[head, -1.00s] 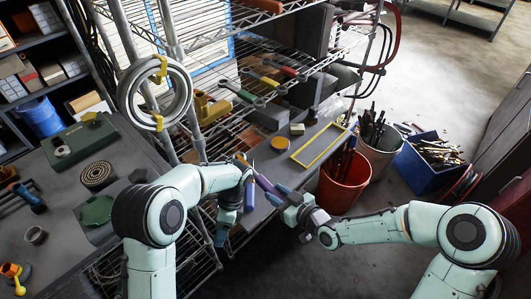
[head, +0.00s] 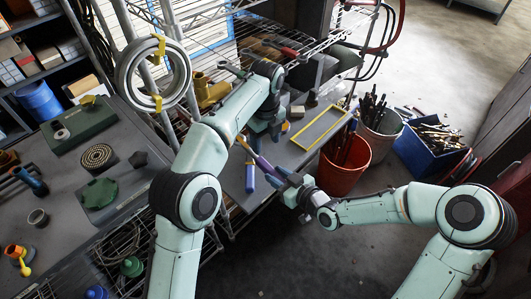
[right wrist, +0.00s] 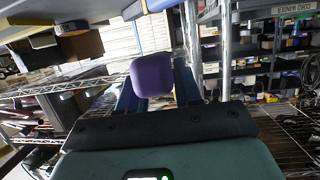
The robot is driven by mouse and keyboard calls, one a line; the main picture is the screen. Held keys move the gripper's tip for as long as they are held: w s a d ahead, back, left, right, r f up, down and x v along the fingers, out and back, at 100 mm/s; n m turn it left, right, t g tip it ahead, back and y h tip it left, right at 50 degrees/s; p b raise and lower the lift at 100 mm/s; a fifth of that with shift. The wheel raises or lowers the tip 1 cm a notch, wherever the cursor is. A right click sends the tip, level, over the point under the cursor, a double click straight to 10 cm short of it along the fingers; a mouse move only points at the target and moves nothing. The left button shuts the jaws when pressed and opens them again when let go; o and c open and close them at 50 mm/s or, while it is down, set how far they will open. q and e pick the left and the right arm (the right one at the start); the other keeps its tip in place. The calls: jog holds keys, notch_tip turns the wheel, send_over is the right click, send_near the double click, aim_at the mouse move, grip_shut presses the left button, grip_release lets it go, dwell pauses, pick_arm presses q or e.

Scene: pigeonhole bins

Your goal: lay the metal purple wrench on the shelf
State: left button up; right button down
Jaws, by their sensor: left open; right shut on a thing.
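The purple wrench (head: 264,166) is in my right gripper (head: 281,179), held by its purple handle, its orange-tan far end pointing up-left over the grey shelf board (head: 232,178). In the right wrist view the purple handle end (right wrist: 152,76) sits between the two blue fingers. My left gripper (head: 266,135) is open, higher up, over the back of the grey board near the wire shelf (head: 212,42). Its arm hides part of that shelf. Tools there include a grey wrench end (head: 234,69) and a red-handled one (head: 291,52).
A yellow-framed tray (head: 319,128) lies on the board, right of my left gripper. A blue-purple cylinder (head: 250,178) is near the board's front. A red bucket (head: 345,162) and a blue crate (head: 429,148) stand on the floor to the right. A grey cable coil (head: 153,74) hangs at the left.

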aim_at(266, 160)
pick_arm(q)
notch_tip(266, 160, down, 10)
jog(key=shift+f, duration=0.1)
dwell(0.4)
grip_shut()
pick_arm(e)
jog(key=c, duration=0.7)
grip_release()
jog(key=shift+a, duration=0.1)
